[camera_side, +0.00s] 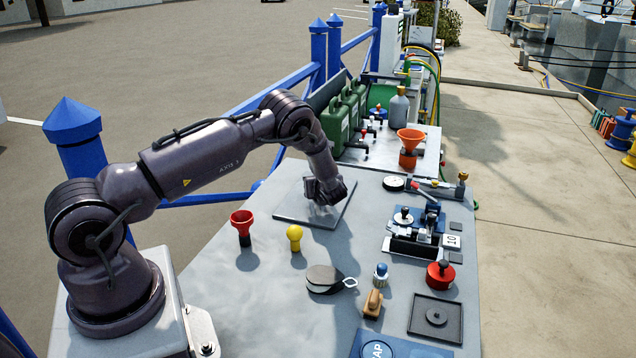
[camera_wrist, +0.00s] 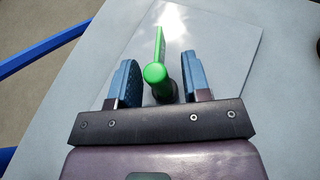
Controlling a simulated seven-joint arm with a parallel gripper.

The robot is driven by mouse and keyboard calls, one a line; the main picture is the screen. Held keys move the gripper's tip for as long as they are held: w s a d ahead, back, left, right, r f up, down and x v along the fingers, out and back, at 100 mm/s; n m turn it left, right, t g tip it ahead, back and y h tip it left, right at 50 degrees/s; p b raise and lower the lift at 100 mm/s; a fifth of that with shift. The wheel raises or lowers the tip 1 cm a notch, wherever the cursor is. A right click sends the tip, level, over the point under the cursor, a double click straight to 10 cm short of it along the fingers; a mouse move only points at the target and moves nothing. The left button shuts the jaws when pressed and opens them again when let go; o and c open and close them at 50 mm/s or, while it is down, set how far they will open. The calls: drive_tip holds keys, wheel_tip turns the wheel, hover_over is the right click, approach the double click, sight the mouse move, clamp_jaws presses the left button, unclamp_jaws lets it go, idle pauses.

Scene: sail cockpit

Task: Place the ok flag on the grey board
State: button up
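The grey board (camera_side: 300,215) lies flat on the table under my gripper (camera_side: 326,198). It also shows as a pale, shiny sheet in the wrist view (camera_wrist: 222,58). The ok flag (camera_wrist: 157,72) is green, with a round knob end, a thin upright plate and a darker lower part. It stands between the two blue fingers of my gripper (camera_wrist: 160,84), over the board. Gaps show between the flag and both fingers, so the gripper looks open around it. The flag's foot is partly hidden. In the side view, my gripper hides the flag.
A dark paddle (camera_side: 325,279) lies in front. Instruments (camera_side: 415,230) crowd the right side. Green canisters (camera_side: 338,118) and a blue railing (camera_side: 262,92) stand behind.

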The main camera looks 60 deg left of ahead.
drive_tip(key=shift+d+r, duration=0.2)
drive_tip(key=shift+r, duration=0.05)
drive_tip(key=v, duration=1.1)
drive_tip(key=shift+d, duration=0.1)
drive_tip(key=s+d+r+n+g+h, duration=0.1)
drive_tip(key=s+d+r+n, duration=0.25)
drive_tip(key=r, duration=0.25)
drive_tip(key=s+d+r+n+g+h, duration=0.1)
drive_tip(key=s+d+r+n+h, duration=0.1)
drive_tip(key=r+n, duration=0.3)
drive_tip(key=s+d+r+n+h, duration=0.1)
drive_tip(key=s+d+r+n, duration=0.15)
drive_tip(key=r, duration=0.35)
drive_tip(key=s+d+r+n+t+h, duration=0.2)
drive_tip(key=s+d+r+n+h, duration=0.2)
drive_tip(key=s+d, duration=0.3)
drive_tip(key=s+d+r+n+t+h, duration=0.2)
drive_tip(key=s+d+r+n+h, duration=0.3)
drive_tip(key=s+d, duration=0.3)
drive_tip(key=shift+s+d+r+n, duration=0.25)
drive_tip(key=shift+s+n, duration=0.05)
drive_tip(key=shift+s, duration=0.8)
